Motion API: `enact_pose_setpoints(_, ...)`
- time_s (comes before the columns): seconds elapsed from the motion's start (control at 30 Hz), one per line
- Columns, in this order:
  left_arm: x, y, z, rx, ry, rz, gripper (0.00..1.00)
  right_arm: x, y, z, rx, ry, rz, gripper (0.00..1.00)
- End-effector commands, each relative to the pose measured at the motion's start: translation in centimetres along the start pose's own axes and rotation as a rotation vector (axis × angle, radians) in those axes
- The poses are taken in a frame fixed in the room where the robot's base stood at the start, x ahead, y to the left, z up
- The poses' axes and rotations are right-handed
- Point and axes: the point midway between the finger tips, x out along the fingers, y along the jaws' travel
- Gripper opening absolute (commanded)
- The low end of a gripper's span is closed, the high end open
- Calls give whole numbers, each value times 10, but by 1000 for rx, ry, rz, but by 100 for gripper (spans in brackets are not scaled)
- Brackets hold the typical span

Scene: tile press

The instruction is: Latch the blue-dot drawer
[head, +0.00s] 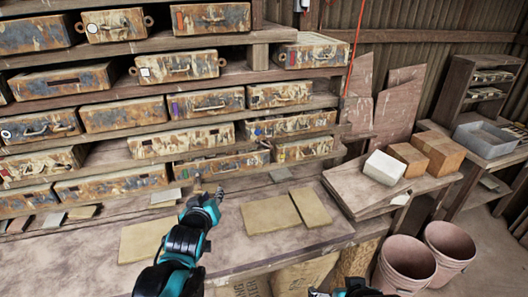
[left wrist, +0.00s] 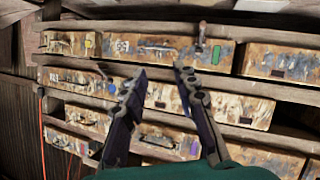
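A rusty, worn drawer (head: 298,124) with a small blue mark near its left end sits in the right part of the shelf rack in the head view. Only a dark piece of my right arm shows at the bottom edge of the head view.
Other similar drawers with coloured marks fill the rack, among them a lower one (head: 222,163) close beyond my left gripper. Flat tan tiles (head: 270,214) lie on the bench (head: 240,245). A red cord (head: 354,45) hangs right of the rack. Boxes and buckets (head: 405,262) stand right.

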Motion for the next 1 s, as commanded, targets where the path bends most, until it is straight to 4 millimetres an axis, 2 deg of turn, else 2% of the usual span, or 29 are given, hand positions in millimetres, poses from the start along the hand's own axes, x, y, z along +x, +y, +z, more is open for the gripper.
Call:
enact_pose_setpoints(0.03, 17, 9, -7, -29, 42, 28, 29, 2, 0, 1, 0, 0, 0, 100)
enact_pose_setpoints(0.2, 76, 51, -30, -163, 217, 182, 29, 6, 0, 4, 0, 0, 0, 100)
enact_pose_setpoints(0.3, 103, 75, -33, -244, 304, 298, 29, 8, 0, 6, 0, 0, 0, 100)
enact_pose_setpoints(0.4, 121, 96, -29, -312, 364, 411, 29, 10, 0, 7, 0, 0, 0, 100)
enact_pose_setpoints(0.53, 133, 113, -20, -371, 406, 519, 29, 11, 0, 8, 0, 0, 0, 100)
enact_pose_setpoints(0.7, 138, 123, -15, -402, 423, 579, 29, 12, 0, 8, 0, 0, 0, 100)
enact_pose_setpoints(1.0, 171, 141, -34, -403, 424, 580, 29, 19, 0, 14, 0, 0, 0, 100)
